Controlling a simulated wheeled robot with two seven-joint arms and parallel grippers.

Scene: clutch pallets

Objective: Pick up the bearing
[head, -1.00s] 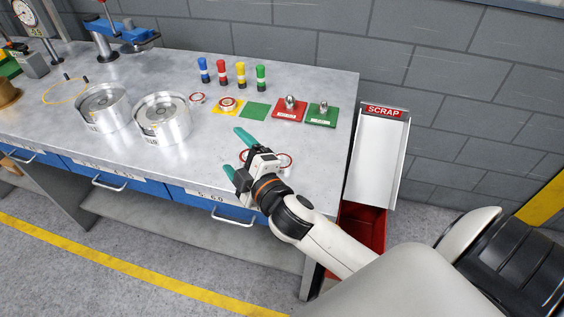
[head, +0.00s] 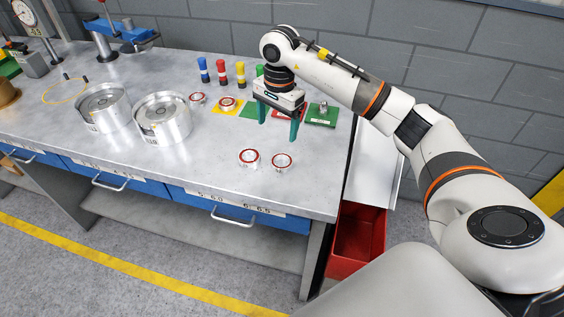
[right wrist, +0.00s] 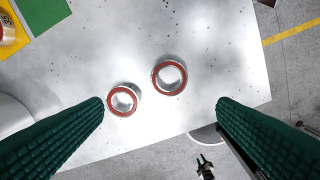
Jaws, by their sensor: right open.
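Two bearings with red rings lie side by side near the front edge of the bench: a left one (head: 249,166) and a right one (head: 282,169). Another bearing (head: 197,98) lies farther back, and one (head: 227,104) sits on a yellow square. My right gripper (head: 279,131) is open and empty, pointing down above the bench, behind the two front bearings in the head view. In the right wrist view, its green fingers (right wrist: 160,103) are spread wide, with both front bearings showing between and beyond them. My left gripper is not in the head view.
Two metal housings (head: 163,122) stand to the left. Colored cylinders (head: 221,72), a green square (head: 250,110), a red plate and a green plate (head: 322,120) line the back. A red bin (head: 357,238) is beyond the bench's right end. Bench around the front bearings is clear.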

